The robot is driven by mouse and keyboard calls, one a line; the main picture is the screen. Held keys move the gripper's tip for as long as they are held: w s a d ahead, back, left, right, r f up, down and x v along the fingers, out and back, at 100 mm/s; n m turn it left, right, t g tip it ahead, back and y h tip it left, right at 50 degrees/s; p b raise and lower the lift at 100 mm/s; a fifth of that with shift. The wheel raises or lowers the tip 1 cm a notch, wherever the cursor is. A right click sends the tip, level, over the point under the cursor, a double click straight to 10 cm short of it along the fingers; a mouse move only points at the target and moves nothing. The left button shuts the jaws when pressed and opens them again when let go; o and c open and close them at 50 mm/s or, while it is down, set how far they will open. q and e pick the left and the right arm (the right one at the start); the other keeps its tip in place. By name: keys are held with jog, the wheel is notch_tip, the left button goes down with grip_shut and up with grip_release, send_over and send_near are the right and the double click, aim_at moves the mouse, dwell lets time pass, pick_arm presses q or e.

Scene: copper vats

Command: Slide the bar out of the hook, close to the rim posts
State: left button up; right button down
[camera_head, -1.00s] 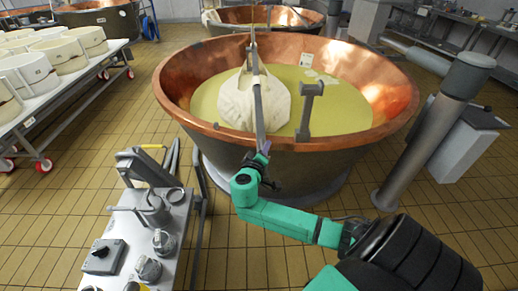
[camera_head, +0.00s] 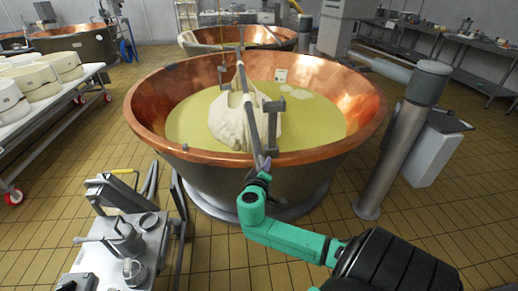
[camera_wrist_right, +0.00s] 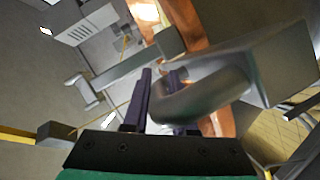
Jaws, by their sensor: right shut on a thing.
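The long grey bar (camera_head: 254,122) crosses the copper vat (camera_head: 150,128) from the far rim to the near rim. A white cloth bundle (camera_head: 228,124) hangs around it, partly in the yellow liquid. My right gripper (camera_head: 263,170) is shut on the bar's near end, just outside the near rim. In the right wrist view, the purple fingers (camera_wrist_right: 160,105) are beside the rounded grey metal (camera_wrist_right: 205,95). A grey upright rim post (camera_head: 272,126) with a bent top stands just right of the bar; I cannot tell whether they touch. I cannot clearly make out the hook. My left gripper is not in view.
A metal control stand (camera_head: 130,250) is at the near left. A thick grey column (camera_head: 400,140) stands right of the vat. A table with white moulds (camera_head: 30,90) is at the left.

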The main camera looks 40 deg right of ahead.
jog(key=c, duration=0.7)
grip_release()
jog(key=shift+w+d+r, duration=0.1)
jog(key=shift+r, duration=0.45)
jog(key=shift+c, duration=0.2)
jog(key=shift+f, duration=0.1)
jog(key=shift+a+f, duration=0.1)
jog(key=shift+a, duration=0.2)
jog(key=b+v, duration=0.2)
jog(key=v, duration=1.2)
jog(key=shift+s, duration=0.25)
